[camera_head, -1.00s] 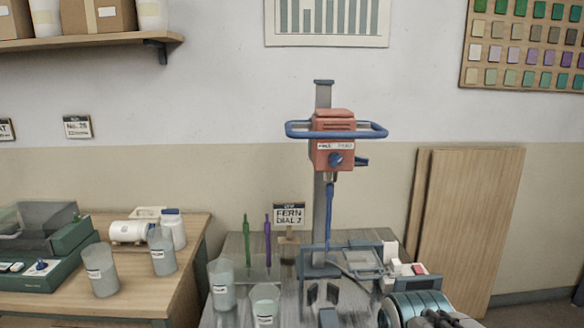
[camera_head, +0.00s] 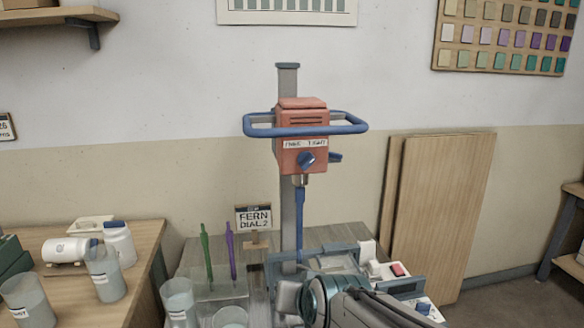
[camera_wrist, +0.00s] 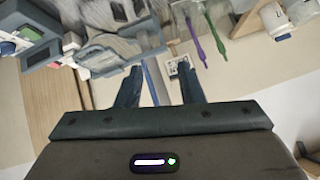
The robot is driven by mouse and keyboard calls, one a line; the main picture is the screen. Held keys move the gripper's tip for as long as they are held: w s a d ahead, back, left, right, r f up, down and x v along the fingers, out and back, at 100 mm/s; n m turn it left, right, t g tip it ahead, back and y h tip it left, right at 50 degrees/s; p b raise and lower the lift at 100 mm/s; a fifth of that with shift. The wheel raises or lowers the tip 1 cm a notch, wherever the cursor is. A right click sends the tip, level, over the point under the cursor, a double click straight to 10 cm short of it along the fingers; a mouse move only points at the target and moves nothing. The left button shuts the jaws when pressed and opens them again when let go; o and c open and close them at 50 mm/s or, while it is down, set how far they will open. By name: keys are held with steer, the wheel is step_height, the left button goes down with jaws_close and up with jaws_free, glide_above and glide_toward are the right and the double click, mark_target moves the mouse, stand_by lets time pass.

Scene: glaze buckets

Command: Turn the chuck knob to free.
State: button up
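The orange mixer head (camera_head: 302,135) is on a grey upright column (camera_head: 289,215), with a blue guard bar around it. The chuck knob (camera_head: 306,160) is blue, on the front of the head under a white label with two words. The label is small, and I cannot tell for sure which word the knob points to. A blue shaft (camera_head: 299,222) hangs from the chuck. My gripper (camera_wrist: 159,72) is open and empty in the wrist view, below the head and apart from the knob. In the head view my wrist hides its fingers. The knob is not discernible in the wrist view.
A sign (camera_head: 254,218) reads FERN DIAL 2. Green (camera_head: 207,255) and purple (camera_head: 230,250) sticks stand beside it. Grey buckets (camera_head: 178,302) stand at the front left. Space in front of the mixer head is clear.

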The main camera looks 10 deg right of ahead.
steer(key=w+a+r+m+t, duration=0.2)
steer(key=w+r+m+t, duration=0.1)
steer(key=w+r+t, duration=0.25)
steer(key=m+t+h, duration=0.6)
steer(key=m+h, duration=0.1)
glide_toward(308, 165)
steer(key=shift+g, duration=0.25)
steer(key=p+x, duration=0.2)
steer(key=x, duration=0.2)
steer(key=p+x, duration=0.1)
steer(key=x, duration=0.4)
steer(key=shift+r+p, duration=0.25)
steer(key=shift+p, duration=0.1)
jaws_close()
